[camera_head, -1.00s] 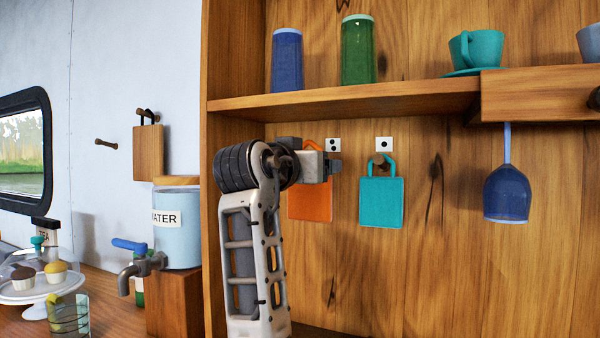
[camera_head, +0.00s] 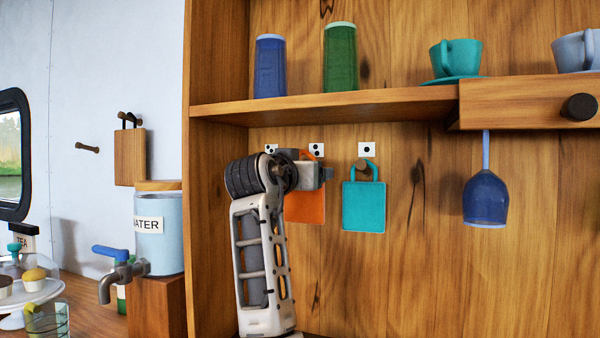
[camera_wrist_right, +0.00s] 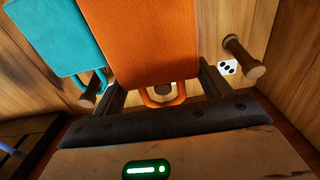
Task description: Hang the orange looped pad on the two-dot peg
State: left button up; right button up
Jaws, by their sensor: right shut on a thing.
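The orange looped pad (camera_head: 304,208) hangs upright against the back wall, partly hidden behind my right gripper (camera_head: 322,176). In the right wrist view the pad (camera_wrist_right: 145,42) sits between the fingers of my right gripper (camera_wrist_right: 163,85), which is shut on it. My left gripper is out of view.
A teal pad (camera_head: 363,206) hangs on the one-dot peg (camera_head: 361,165) just right. The three-dot label (camera_wrist_right: 229,67) and its bare peg (camera_wrist_right: 243,57) are on the other side. A shelf (camera_head: 320,106) runs above; a blue glass (camera_head: 485,198) hangs farther right.

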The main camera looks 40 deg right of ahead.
jog(key=shift+p+x, duration=0.3)
jog(key=shift+x, duration=1.25)
jog(key=shift+w+d+f, duration=0.25)
jog(key=shift+d+f, duration=0.2)
jog(key=shift+f, duration=0.2)
jog(key=o, duration=1)
jog(key=shift+a, duration=0.1)
jog(key=shift+b+v, duration=1.4)
jog(key=shift+v, duration=6.45)
